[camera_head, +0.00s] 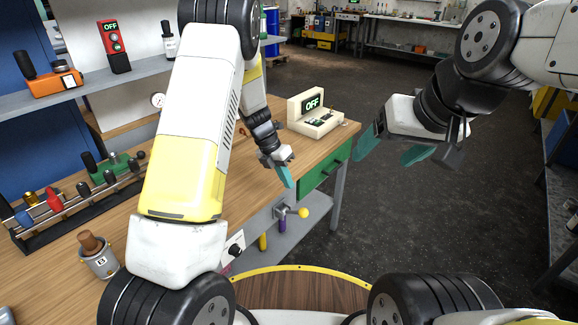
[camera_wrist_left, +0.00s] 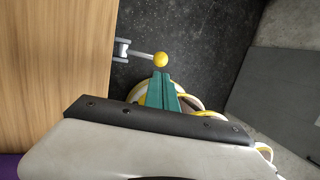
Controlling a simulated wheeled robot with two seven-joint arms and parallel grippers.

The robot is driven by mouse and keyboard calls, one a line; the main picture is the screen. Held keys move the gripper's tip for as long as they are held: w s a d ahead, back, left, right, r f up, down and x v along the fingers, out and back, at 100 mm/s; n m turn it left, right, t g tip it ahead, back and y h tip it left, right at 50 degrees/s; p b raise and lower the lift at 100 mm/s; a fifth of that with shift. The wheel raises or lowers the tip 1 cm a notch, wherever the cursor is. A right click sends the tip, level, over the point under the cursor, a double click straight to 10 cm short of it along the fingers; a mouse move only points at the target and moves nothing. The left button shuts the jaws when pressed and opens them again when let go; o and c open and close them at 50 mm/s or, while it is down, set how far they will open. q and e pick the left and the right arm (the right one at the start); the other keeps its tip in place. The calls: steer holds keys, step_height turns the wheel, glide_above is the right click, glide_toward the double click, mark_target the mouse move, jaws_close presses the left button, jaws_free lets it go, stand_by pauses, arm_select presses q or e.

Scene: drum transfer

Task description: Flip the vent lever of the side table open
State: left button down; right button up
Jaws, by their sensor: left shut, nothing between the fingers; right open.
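The vent lever (camera_head: 303,213) has a yellow ball knob and sits on a small grey bracket at the front of the wooden side table (camera_head: 268,180), below its top. In the left wrist view the lever's yellow knob (camera_wrist_left: 160,59) sticks out past the table edge on a thin rod. My left gripper (camera_head: 286,177) is shut and empty, above and slightly left of the knob in the head view. Its teal fingers (camera_wrist_left: 162,88) show just below the knob in the left wrist view; I cannot tell the height gap. My right gripper (camera_head: 392,150) is open and empty, off to the right.
A cream box reading OFF (camera_head: 312,115) stands at the table's far corner, above a green drawer (camera_head: 322,170). A tool rack (camera_head: 75,205) and a cup-like container (camera_head: 98,258) stand on the left. A lower shelf (camera_head: 290,240) lies under the lever. Floor at right is clear.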

mark_target(301, 209)
arm_select(q)
steer(key=x, duration=1)
